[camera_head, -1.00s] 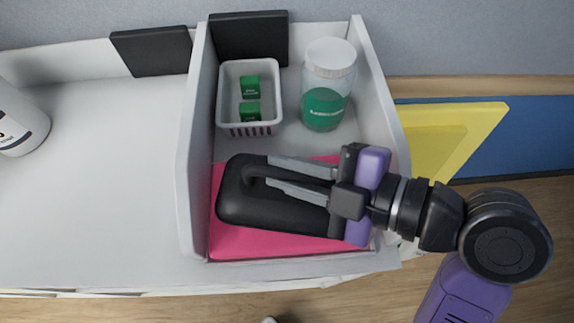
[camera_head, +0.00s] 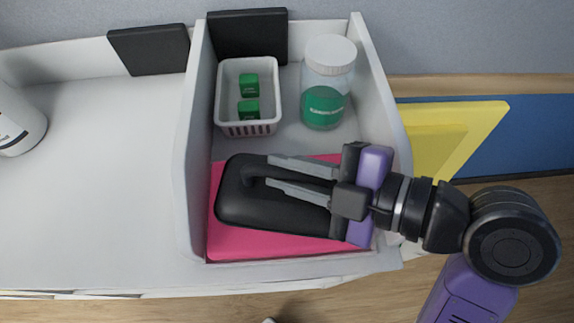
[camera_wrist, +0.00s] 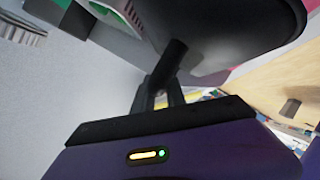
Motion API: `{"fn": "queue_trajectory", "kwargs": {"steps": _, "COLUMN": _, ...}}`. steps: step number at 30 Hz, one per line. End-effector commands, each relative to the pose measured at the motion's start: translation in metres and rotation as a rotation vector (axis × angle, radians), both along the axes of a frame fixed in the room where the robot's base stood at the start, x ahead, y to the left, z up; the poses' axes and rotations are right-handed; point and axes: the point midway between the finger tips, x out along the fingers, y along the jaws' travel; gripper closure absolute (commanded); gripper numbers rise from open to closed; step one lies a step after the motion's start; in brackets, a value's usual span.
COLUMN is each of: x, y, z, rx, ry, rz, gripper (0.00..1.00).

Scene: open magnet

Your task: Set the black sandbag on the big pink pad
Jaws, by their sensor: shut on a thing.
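The black sandbag (camera_head: 270,208) is over the big pink pad (camera_head: 265,243) in the right-hand bay of the white counter in the head view. My gripper (camera_head: 268,178) is shut on the sandbag's handle, with its fingers reaching in from the right. In the wrist view the dark sandbag (camera_wrist: 230,28) fills the upper middle, with its handle (camera_wrist: 170,65) between my fingers. The bag hides much of the pad. I cannot tell whether the bag's underside touches the pad.
A white basket (camera_head: 230,120) with green boxes (camera_head: 249,97) and a clear jar (camera_head: 326,80) with a white lid stand behind the pad. Raised white walls (camera_head: 197,150) flank the bay. A white bottle (camera_head: 15,122) is at far left; the counter (camera_head: 95,190) between is clear.

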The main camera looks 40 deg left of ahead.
Motion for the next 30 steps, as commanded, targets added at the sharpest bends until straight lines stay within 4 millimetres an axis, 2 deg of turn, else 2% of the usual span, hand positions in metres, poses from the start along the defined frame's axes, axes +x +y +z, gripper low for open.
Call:
{"fn": "queue_trajectory", "kwargs": {"steps": 3, "x": 0.000, "y": 0.000, "z": 0.003, "rx": 0.005, "ry": -0.002, "rz": 0.000, "gripper": 1.00}}
{"fn": "queue_trajectory", "kwargs": {"steps": 4, "x": 0.000, "y": 0.000, "z": 0.003, "rx": 0.005, "ry": -0.002, "rz": 0.000, "gripper": 0.78}}
{"fn": "queue_trajectory", "kwargs": {"steps": 7, "x": 0.000, "y": 0.000, "z": 0.002, "rx": 0.004, "ry": -0.002, "rz": 0.000, "gripper": 0.58}}
{"fn": "queue_trajectory", "kwargs": {"steps": 19, "x": 0.002, "y": -0.005, "z": 0.000, "rx": -0.002, "ry": 0.001, "rz": -0.002, "gripper": 0.58}}
{"fn": "queue_trajectory", "kwargs": {"steps": 30, "x": 0.019, "y": -0.054, "z": 0.020, "rx": 0.002, "ry": -0.003, "rz": -0.004, "gripper": 0.58}}
